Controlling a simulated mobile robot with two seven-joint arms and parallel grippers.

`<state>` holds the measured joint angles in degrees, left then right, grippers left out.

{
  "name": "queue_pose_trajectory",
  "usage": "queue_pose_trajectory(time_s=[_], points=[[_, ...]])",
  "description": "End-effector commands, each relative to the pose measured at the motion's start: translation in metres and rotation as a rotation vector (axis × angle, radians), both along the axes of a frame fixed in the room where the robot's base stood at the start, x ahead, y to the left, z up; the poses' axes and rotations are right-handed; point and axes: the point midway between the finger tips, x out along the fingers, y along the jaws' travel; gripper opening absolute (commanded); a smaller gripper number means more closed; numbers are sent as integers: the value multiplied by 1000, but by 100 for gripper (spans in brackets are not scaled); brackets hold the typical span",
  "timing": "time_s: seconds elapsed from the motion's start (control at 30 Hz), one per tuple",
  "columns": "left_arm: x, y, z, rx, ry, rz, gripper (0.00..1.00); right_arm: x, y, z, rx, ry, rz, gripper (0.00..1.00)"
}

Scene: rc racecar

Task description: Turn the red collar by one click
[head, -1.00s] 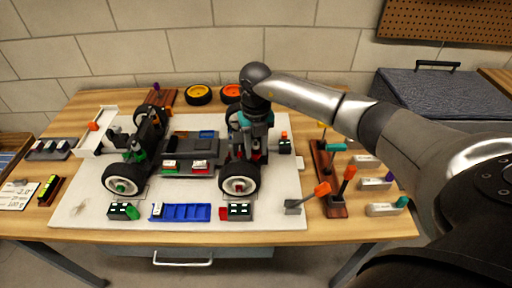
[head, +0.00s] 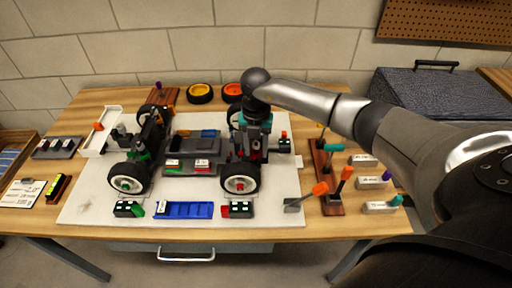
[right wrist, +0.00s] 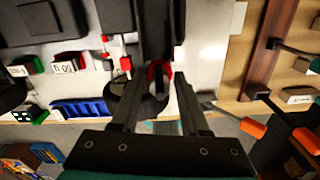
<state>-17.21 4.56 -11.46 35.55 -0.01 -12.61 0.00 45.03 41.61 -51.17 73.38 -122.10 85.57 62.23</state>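The red collar (right wrist: 158,72) shows in the right wrist view as a red ring around a dark rod on the car. My right gripper (right wrist: 157,84) has its two fingers apart, one on each side of the collar. I cannot tell whether either finger touches it. In the head view my right gripper (head: 251,146) points down over the right end of the car (head: 191,165), between its two wheels there. Its fingertips and the collar are mostly hidden among the car's parts in that view. My left gripper is not in view.
The car stands on a white mat (head: 85,205) on a wooden bench. A blue tray (head: 186,210) lies in front. Spare wheels (head: 200,93) lie behind. Black-and-white blocks lie near the front edge.

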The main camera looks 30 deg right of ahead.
Motion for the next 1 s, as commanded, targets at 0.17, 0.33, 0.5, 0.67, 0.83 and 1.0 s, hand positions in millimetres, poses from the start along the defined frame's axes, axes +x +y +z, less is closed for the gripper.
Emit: queue_pose_trajectory(time_s=[0.17, 0.33, 0.5, 0.67, 0.83, 1.0], points=[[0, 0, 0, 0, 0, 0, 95, 0, 0, 0, 0, 0, 1, 66], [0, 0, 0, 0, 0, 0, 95, 0, 0, 0, 1, 1, 1, 68], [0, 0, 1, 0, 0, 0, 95, 0, 0, 5, 1, -1, 1, 68], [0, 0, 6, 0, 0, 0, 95, 1, -1, 28, 0, -3, 1, 68], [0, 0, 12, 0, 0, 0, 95, 1, -1, 69, 0, -5, 1, 68], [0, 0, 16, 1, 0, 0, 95, 1, 0, 109, 0, -4, 1, 68]])
